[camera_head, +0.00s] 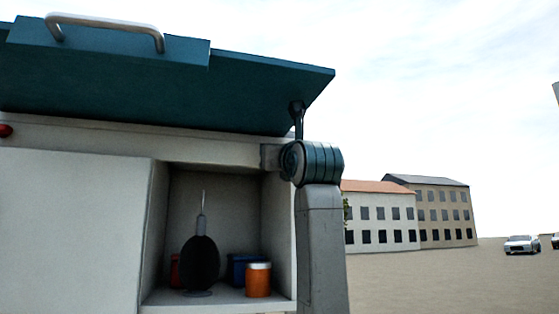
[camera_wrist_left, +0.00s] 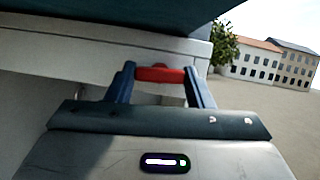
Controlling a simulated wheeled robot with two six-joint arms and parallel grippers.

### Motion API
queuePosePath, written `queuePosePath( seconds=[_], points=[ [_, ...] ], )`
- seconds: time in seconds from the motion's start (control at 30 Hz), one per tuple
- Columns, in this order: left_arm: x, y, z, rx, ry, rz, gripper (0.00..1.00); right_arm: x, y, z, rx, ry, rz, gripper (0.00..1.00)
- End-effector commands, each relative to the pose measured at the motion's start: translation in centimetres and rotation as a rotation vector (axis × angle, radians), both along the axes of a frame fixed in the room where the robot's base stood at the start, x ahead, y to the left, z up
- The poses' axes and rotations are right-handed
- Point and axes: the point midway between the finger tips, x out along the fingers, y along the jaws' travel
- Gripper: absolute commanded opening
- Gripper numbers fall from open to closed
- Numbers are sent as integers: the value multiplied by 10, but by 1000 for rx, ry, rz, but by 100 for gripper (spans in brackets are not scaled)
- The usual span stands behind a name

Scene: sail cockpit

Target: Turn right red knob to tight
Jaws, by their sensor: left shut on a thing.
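The right red knob (camera_wrist_left: 160,74) shows in the left wrist view, on the pale front panel below the teal lid. It sits between the two blue fingers of my left gripper (camera_wrist_left: 159,71), which is shut on it. In the head view, one of my arms stands in front of the panel's right end, and neither this knob nor the left gripper's fingers can be made out. Another red knob (camera_head: 5,130) shows at the far left edge of the head view. Its turn position cannot be told. My right gripper is not in view.
The teal lid (camera_head: 150,85) with a metal handle (camera_head: 105,28) overhangs the panel. An open compartment below holds an orange jar (camera_head: 258,280), a dark round-bladed item (camera_head: 200,262) and a blue container (camera_head: 240,268). Open ground with buildings and cars lies to the right.

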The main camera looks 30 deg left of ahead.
Motion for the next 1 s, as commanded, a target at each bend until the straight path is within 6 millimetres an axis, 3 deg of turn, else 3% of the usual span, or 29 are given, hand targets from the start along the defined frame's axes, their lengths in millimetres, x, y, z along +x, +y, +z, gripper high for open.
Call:
queuePosePath(
  seconds=[0.77,0.8,0.9,1.0],
  points=[
    [0,1,-1,66,83,0,24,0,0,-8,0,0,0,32],
    [0,1,-1,66,83,0,53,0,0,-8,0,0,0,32],
    [0,1,-1,66,82,0,69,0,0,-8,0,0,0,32],
    [0,1,-1,66,82,0,69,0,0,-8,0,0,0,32]
  ],
)
